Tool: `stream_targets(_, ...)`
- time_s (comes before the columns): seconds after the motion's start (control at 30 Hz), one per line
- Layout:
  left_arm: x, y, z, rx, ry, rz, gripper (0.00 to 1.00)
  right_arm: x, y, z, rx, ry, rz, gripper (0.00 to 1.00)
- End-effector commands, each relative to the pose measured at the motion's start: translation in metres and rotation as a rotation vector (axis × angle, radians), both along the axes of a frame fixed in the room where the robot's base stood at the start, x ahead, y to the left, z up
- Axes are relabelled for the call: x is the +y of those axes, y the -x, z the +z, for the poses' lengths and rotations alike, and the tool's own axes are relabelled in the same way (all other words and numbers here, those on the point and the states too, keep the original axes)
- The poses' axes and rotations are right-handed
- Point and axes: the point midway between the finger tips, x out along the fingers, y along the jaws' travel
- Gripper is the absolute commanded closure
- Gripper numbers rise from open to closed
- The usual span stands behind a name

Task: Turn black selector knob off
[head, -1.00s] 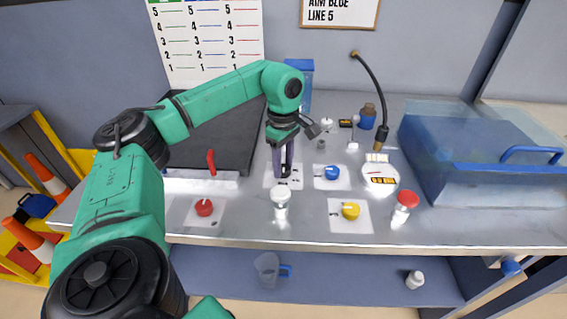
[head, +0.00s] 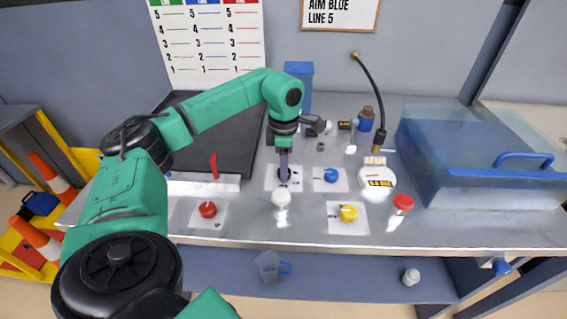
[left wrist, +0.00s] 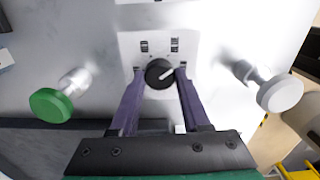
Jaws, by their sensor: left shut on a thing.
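The black selector knob (left wrist: 159,73) sits on a white plate (left wrist: 133,44), and a white pointer line on it slants toward the upper right in the left wrist view. My left gripper (left wrist: 160,74) is shut on the knob, with a purple finger on each side. In the head view my left gripper (head: 284,172) points straight down at the black knob's white plate (head: 270,184), and its fingers mostly hide the knob. My right gripper is not in either view.
A blue knob (head: 331,175), a yellow knob (head: 348,213) and a red knob (head: 208,209) sit on nearby plates. A white-capped valve (head: 281,198) and a red-capped one (head: 402,203) stand at the front. A clear blue bin (head: 470,180) stands at the right.

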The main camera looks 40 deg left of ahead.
Motion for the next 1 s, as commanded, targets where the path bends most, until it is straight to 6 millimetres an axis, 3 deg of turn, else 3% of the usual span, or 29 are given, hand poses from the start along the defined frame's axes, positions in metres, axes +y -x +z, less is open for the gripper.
stream_targets(1.0,0.000,-0.001,0.003,-0.004,0.001,0.965,1.00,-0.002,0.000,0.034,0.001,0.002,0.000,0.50)
